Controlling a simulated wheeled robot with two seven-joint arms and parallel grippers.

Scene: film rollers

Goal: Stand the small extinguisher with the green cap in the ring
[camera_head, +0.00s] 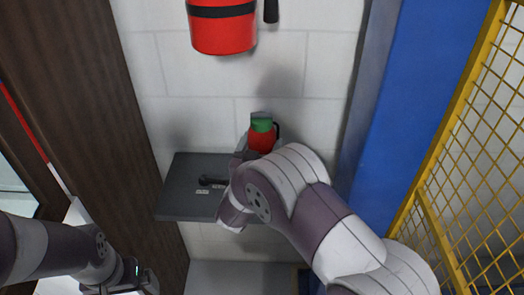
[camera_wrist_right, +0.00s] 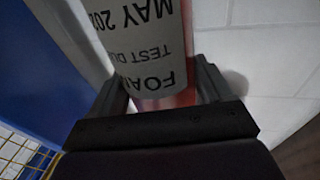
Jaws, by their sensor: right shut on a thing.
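The small red extinguisher (camera_head: 260,141) with the green cap (camera_head: 262,123) is upright in front of the white wall, above the grey shelf in the head view. My right gripper (camera_wrist_right: 158,88) is shut on it. In the wrist view its body (camera_wrist_right: 145,40) stands between the two fingers, with a white label reading "FOAM", "TEST DUE" and "MAY". My right arm hides its lower part in the head view. No ring shows clearly; a small black piece (camera_head: 212,181) lies on the grey shelf (camera_head: 180,200). My left gripper (camera_head: 135,280) is at the bottom left, its jaws unclear.
A larger red extinguisher (camera_head: 222,30) with a black band hangs on the wall above. A blue post (camera_head: 400,100) and a yellow mesh fence (camera_head: 480,130) stand on the right. A dark wooden panel (camera_head: 85,90) is on the left.

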